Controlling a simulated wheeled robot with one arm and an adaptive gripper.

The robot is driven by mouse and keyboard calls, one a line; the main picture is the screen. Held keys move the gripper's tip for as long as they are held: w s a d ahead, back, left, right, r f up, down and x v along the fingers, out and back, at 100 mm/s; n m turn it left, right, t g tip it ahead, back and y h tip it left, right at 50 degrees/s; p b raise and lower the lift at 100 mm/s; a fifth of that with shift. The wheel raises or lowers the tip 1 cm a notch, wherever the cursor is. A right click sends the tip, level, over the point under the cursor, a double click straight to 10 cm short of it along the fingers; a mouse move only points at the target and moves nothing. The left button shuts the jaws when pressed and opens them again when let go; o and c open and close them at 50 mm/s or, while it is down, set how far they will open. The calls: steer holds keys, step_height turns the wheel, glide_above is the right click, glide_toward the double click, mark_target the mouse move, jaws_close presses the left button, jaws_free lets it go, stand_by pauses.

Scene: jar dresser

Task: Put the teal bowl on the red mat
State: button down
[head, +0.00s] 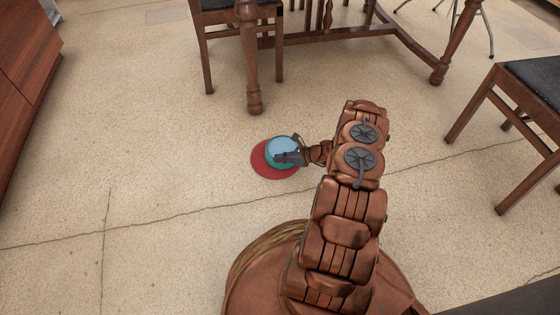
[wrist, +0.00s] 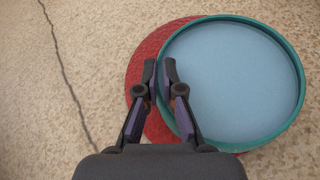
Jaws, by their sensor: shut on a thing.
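The teal bowl (head: 282,150) has a pale blue inside and is over the round red mat (head: 262,168) on the floor. In the wrist view the bowl (wrist: 232,80) covers much of the mat (wrist: 140,72), which shows mainly at the left and reaches below the rim. The bowl sits off-centre to the right of the mat. I cannot tell whether the bowl's base touches the mat.
A dark wooden table leg (head: 250,60) and a chair (head: 205,50) stand behind the mat. Another chair (head: 520,110) stands at the right. A reddish wooden cabinet (head: 25,70) is at the far left. The speckled floor left of the mat is clear.

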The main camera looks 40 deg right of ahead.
stand_by(0.3)
steer(key=c, duration=1.3)
jaws_free()
steer(key=shift+f, duration=0.1)
